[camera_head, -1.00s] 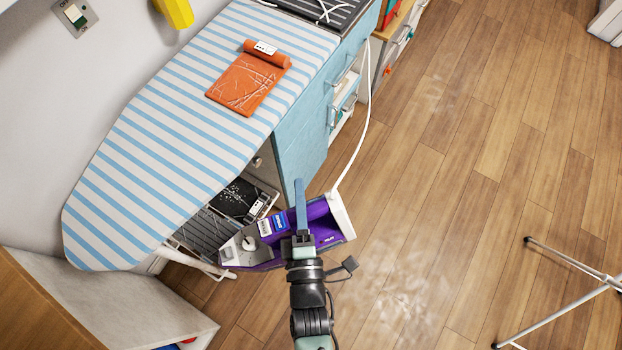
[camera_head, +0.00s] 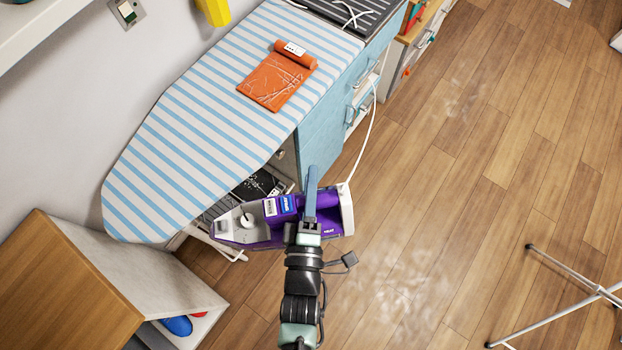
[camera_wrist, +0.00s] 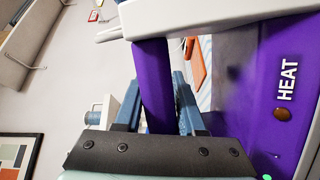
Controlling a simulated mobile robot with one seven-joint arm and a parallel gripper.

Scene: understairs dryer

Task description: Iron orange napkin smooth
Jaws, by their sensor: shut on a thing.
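The orange napkin (camera_head: 272,84) lies on the striped ironing board (camera_head: 185,135), near its far right end. Its flat part shows pale crease lines, and its far end is rolled up with a white label on the roll. My gripper (camera_head: 311,195) is shut on the handle of the purple and grey iron (camera_head: 262,222). The iron is held in front of the board's near edge, over the floor side, apart from the napkin. In the wrist view the purple handle of the iron (camera_wrist: 153,80) stands between the blue fingers of my gripper (camera_wrist: 158,100).
A white cord (camera_head: 369,140) runs from the iron's rear up along the blue cabinet (camera_head: 322,128). A wooden box-like unit (camera_head: 75,270) stands at lower left. Thin metal legs (camera_head: 560,268) stand on the floor at right. The wooden floor (camera_head: 440,220) between is largely clear.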

